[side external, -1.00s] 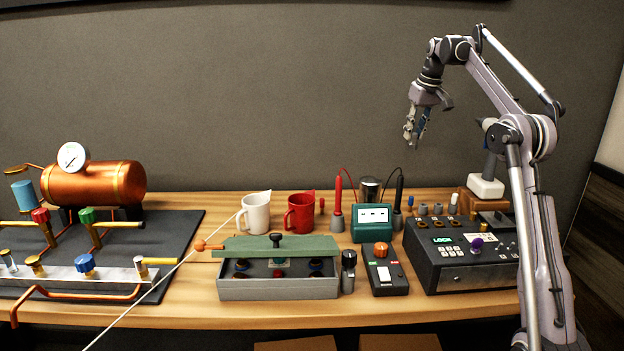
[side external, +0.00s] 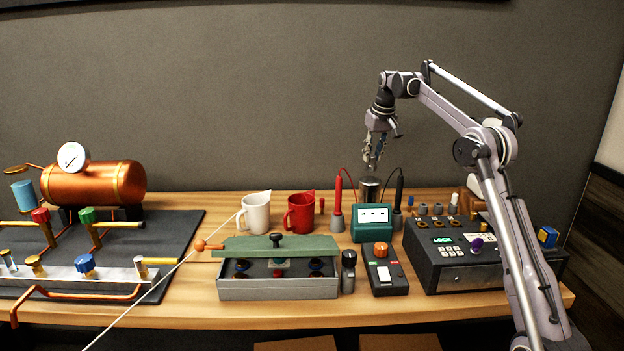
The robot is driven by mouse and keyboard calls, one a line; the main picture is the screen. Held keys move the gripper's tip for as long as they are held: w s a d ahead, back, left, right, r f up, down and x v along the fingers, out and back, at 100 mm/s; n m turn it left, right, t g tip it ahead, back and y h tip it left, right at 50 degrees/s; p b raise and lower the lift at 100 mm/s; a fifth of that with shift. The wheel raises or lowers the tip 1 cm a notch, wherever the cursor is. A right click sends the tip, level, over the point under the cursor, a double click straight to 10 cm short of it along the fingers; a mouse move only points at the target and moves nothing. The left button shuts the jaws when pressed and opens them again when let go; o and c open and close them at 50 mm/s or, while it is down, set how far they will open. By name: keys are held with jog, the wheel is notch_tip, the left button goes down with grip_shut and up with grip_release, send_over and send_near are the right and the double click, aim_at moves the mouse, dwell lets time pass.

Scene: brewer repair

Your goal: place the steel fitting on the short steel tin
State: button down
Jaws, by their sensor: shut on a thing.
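My gripper (side external: 373,162) points down over the steel tin (side external: 370,190), a short, shiny cylinder with a dark top. The tin stands behind the green meter, which hides its lower part. My gripper is shut on the steel fitting, which is too small and too much covered by the fingers to make out clearly. The fingertips are close above the tin's top in the picture; I cannot tell whether they are exactly over it in depth.
The green meter (side external: 372,224) stands in front of the tin. A red probe (side external: 338,195) and a black probe (side external: 399,195) flank it, with wires arching near the tin. A red mug (side external: 300,213) is to the left. A dark control box (side external: 470,255) is at the right.

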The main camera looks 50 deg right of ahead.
aim_at(374, 157)
jog(key=shift+f, duration=1.4)
jog(key=shift+f, duration=0.1)
jog(key=c, duration=1.1)
grip_release()
